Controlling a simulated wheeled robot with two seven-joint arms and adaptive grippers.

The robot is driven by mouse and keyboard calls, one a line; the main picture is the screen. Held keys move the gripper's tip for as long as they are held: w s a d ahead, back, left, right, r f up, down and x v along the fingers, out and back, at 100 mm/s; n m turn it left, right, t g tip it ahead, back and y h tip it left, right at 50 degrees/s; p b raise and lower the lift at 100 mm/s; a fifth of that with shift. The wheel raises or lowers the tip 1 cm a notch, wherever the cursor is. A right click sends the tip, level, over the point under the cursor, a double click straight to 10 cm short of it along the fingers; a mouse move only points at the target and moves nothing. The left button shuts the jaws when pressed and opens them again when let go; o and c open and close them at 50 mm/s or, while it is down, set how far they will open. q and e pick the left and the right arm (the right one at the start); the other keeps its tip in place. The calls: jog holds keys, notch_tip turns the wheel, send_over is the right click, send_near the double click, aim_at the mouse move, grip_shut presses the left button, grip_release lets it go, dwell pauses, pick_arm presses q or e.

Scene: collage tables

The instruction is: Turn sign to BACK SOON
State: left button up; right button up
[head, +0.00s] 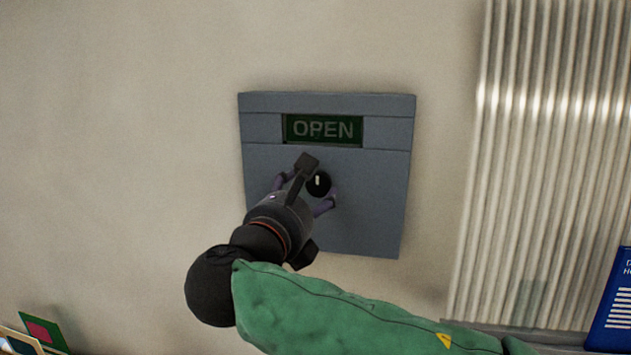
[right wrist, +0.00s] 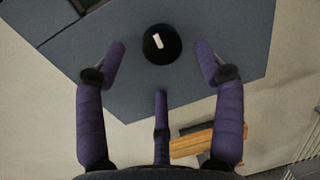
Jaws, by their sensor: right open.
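The sign is a grey wall panel (head: 365,215) with a dark green window (head: 323,130) that reads OPEN. Below the window is a round black knob (head: 319,184) with a short white mark. In the right wrist view the knob (right wrist: 160,44) sits ahead of and between the fingertips, with its mark slightly tilted. My right gripper (head: 306,190) is open in front of the panel, its purple fingers on either side of the knob; in the right wrist view (right wrist: 160,60) they show gaps to it. Whether the fingertips touch the panel I cannot tell. My left gripper is not in view.
A ribbed pale panel (head: 545,150) stands on the wall at the right. A blue sign with white text (head: 615,305) is at the lower right. Small coloured cards (head: 42,332) are at the lower left. The wall around the grey panel is bare.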

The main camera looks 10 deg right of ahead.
aim_at(316, 184)
jog(key=shift+p+x, duration=0.4)
jog(key=shift+x, duration=2.35)
jog(key=shift+c, duration=0.3)
jog(key=c, duration=1)
